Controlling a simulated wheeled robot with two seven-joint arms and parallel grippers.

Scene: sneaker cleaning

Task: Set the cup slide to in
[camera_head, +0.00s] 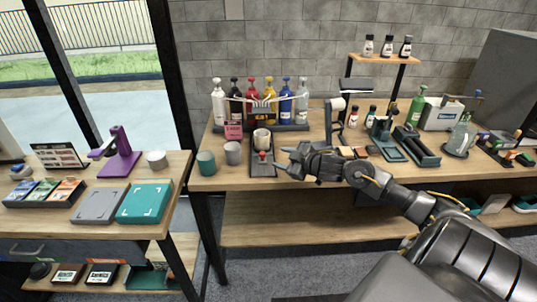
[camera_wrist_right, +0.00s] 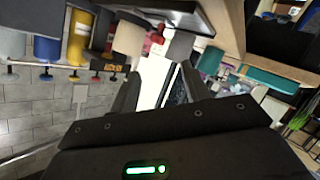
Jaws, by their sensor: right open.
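The cup slide (camera_head: 262,170) is a dark narrow track on the middle table, running from the bottle rack toward the front edge. A pale cup (camera_head: 261,137) stands upright at its far end, and a red knob (camera_head: 262,156) sits nearer the front. My right gripper (camera_head: 279,160) is open and empty just right of the knob, its fingers pointing left; I cannot tell whether it touches. The right wrist view, turned on its side, shows the pale cup (camera_wrist_right: 128,38) and the red knob (camera_wrist_right: 154,38) beyond the fingers. My left gripper is not in view.
A rack of colored pump bottles (camera_head: 262,105) stands behind the slide. A teal cup (camera_head: 206,163) and a grey cup (camera_head: 233,153) stand to its left. A dark green stand (camera_head: 388,142) is to the right. A side table (camera_head: 60,222) is at left.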

